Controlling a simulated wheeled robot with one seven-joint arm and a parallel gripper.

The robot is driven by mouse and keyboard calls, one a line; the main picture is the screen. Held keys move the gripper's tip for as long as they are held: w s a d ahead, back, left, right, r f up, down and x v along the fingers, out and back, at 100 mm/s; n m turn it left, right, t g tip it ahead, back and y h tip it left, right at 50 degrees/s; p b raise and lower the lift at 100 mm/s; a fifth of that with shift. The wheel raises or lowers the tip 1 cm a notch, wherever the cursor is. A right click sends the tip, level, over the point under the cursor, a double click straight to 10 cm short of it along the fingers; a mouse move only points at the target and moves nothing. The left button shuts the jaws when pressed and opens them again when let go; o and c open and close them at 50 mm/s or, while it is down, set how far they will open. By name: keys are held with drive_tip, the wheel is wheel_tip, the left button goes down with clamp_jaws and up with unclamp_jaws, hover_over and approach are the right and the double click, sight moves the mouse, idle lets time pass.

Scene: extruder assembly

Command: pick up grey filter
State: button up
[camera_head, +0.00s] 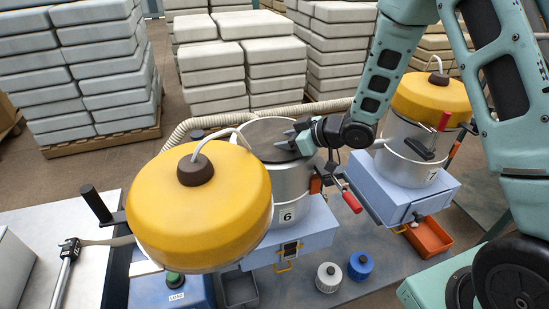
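A small grey-white cylinder with a dark top, which looks like the grey filter (329,277), stands upright on the table in front of machine 6. A similar blue cylinder (360,265) stands close to its right. My gripper (286,141) is at the open top of the metal cylinder of machine 6 (287,190), well above and behind the grey filter and apart from it. Its fingers point left over the opening. They are small and dark here, so I cannot tell whether they are open, shut or holding something.
A large yellow lid (199,208) fills the front left. Machine 7 (405,165), with its own yellow cap (431,97), stands at the right, above an orange tray (428,238). A dark bin (239,290) sits left of the grey filter. Table space around both small cylinders is clear.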

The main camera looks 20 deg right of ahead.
drive_tip(key=shift+w+a+f, duration=0.1)
drive_tip(key=shift+f, duration=0.05)
clamp_jaws()
